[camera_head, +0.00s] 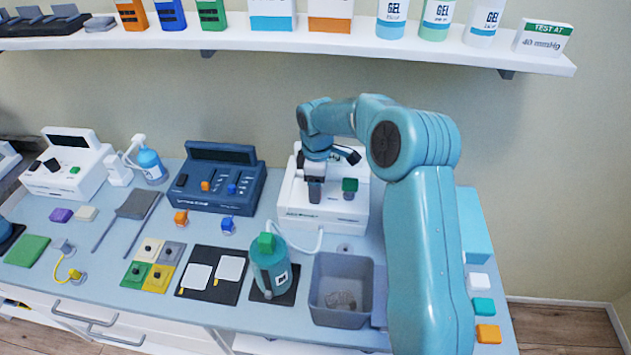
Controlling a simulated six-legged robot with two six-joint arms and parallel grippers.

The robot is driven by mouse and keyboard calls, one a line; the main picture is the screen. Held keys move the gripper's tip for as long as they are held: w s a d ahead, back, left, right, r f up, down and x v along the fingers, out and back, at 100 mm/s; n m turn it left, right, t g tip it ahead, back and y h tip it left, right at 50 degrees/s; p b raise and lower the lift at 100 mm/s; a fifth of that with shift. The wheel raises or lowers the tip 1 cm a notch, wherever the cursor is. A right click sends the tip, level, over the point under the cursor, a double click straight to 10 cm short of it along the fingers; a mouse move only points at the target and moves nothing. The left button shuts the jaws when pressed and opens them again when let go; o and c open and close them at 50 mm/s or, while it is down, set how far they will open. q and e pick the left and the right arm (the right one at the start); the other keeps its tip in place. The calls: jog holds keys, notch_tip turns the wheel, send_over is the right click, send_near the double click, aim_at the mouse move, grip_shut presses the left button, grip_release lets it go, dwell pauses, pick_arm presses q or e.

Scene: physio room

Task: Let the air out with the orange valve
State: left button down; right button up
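My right arm reaches in from the lower right. Its gripper (315,188) points down at the front of a white machine (325,212), left of a green knob (350,186). The fingers overlap in this view, so their opening and anything between them are hidden. No orange valve shows clearly on this machine; my gripper and arm cover part of it. A pale hose (318,240) runs from it toward a teal cuffed cylinder (270,270) with a green top. Other orange parts are a knob (206,186) on the dark blue machine and a small fitting (181,218) on the table. My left gripper is not in view.
A grey bin (341,312) stands right of the cylinder. Pads (230,268) lie on a black mat to its left. White, teal and orange blocks (488,333) lie at the right edge.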

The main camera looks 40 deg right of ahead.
jog(key=shift+a, duration=0.15)
jog(key=shift+w+d+f, duration=0.1)
jog(key=shift+d, duration=0.25)
jog(key=c, duration=0.9)
jog(key=shift+a, duration=0.1)
jog(key=shift+c, duration=0.8)
